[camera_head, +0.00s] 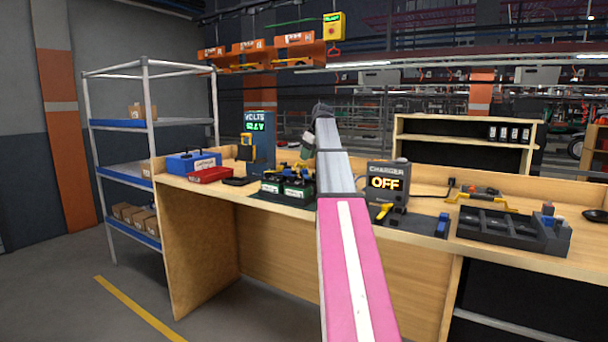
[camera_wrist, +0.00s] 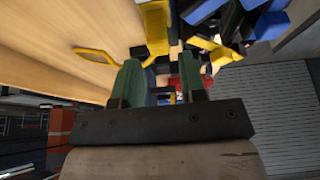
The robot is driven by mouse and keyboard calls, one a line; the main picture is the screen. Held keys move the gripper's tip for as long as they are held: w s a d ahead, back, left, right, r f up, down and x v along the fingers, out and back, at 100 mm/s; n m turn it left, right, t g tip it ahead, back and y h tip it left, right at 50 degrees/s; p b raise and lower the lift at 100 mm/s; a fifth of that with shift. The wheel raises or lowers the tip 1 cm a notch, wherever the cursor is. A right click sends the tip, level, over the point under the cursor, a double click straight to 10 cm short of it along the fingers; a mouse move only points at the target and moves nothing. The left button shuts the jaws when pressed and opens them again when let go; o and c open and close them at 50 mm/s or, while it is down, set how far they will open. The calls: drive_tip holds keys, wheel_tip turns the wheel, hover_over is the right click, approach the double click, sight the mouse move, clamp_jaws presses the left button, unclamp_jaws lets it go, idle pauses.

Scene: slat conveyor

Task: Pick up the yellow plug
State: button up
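A small yellow plug-like piece (camera_head: 383,211) lies on the bench in front of the charger (camera_head: 388,182), whose display reads OFF. My gripper (camera_head: 308,146) is left of it, above the green batteries (camera_head: 297,190), and mostly hidden behind my arm. In the wrist view my gripper (camera_wrist: 160,92) has its two green fingers apart, with no object clearly held between them. Beyond the fingertips are yellow parts (camera_wrist: 156,28), blue parts and dark parts. I cannot tell whether one of these is the yellow plug.
The wooden bench (camera_head: 420,240) also holds a blue piece (camera_head: 442,224), a dark tray (camera_head: 508,232), a red box (camera_head: 210,174), a blue toolbox (camera_head: 190,162) and a voltage display (camera_head: 260,132). An orange rack (camera_head: 262,54) hangs above. A shelf (camera_head: 120,124) stands left.

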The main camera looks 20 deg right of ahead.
drive_tip(key=x, duration=0.5)
drive_tip(key=shift+w, duration=0.2)
clamp_jaws()
drive_tip(key=shift+r, duration=0.1)
